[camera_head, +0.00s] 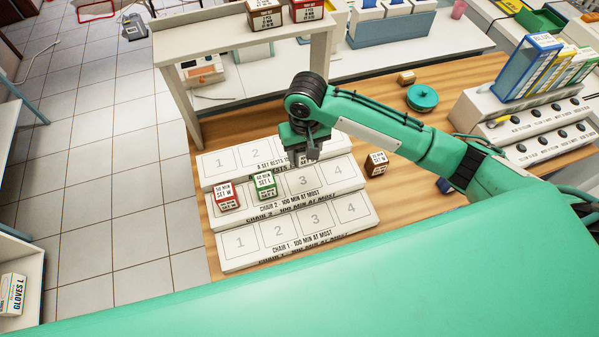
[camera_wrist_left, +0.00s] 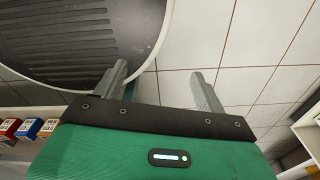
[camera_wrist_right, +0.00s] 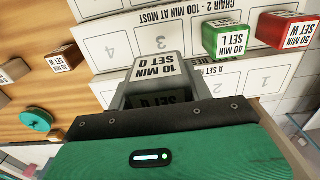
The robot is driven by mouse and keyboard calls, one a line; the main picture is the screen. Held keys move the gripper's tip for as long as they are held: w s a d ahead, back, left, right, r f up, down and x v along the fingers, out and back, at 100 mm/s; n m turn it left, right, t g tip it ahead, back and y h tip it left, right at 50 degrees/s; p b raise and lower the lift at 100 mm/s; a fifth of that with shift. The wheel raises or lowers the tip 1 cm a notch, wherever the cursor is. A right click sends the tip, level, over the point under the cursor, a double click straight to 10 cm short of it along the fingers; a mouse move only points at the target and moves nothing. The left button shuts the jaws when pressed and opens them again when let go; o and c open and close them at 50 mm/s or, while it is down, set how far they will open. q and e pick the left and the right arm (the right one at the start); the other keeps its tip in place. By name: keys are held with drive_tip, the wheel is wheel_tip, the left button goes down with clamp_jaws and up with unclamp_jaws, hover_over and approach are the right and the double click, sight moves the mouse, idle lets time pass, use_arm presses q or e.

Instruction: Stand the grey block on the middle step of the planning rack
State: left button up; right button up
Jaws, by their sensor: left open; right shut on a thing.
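The planning rack (camera_head: 240,237) is a white three-step stand with numbered slots on the wooden worktop. On its middle step (camera_head: 338,171), a red block (camera_head: 228,197) stands in slot 1 and a green block (camera_head: 265,185) in slot 2; slots 3 and 4 are bare. My right gripper (camera_head: 305,152) is shut on the grey block (camera_wrist_right: 157,68), labelled 10 MIN SET Q, near the back of slot 3. I cannot tell whether the block touches the rack. My left gripper (camera_wrist_left: 162,85) is open and empty, away from the rack.
A brown block (camera_head: 377,163) stands on the worktop just right of the rack. A smaller brown block (camera_head: 405,78) and a teal round lidded thing (camera_head: 422,98) lie farther back. A white shelf (camera_head: 240,38) rises behind the rack. A round ribbed dark surface (camera_wrist_left: 75,35) is by my left gripper.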

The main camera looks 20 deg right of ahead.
drive_tip(key=p, duration=0.1)
hover_over(304, 181)
wheel_tip(304, 181, down, 6)
drive_tip(key=shift+a+f, duration=0.1)
drive_tip(key=shift+f, duration=0.1)
wheel_tip(304, 181, down, 4)
drive_tip(key=shift+p, duration=0.45)
use_arm(q)
drive_tip(key=shift+s+a+r, duration=0.1)
drive_tip(key=shift+a+r, duration=0.15)
drive_tip(key=shift+r, duration=0.3)
drive_tip(key=shift+s+a+r, duration=0.1)
drive_tip(key=shift+a+r, duration=0.15)
drive_tip(key=shift+r, duration=0.3)
use_arm(e)
drive_tip(key=shift+f, duration=0.35)
use_arm(q)
drive_tip(key=shift+d, duration=0.1)
use_arm(e)
drive_tip(key=o, duration=1)
drive_tip(key=shift+f, duration=0.1)
use_arm(q)
wheel_tip(304, 181, down, 2)
drive_tip(key=shift+f+b, duration=0.15)
drive_tip(key=shift+b, duration=1)
use_arm(e)
wheel_tip(304, 181, up, 12)
drive_tip(key=shift+r, duration=0.15)
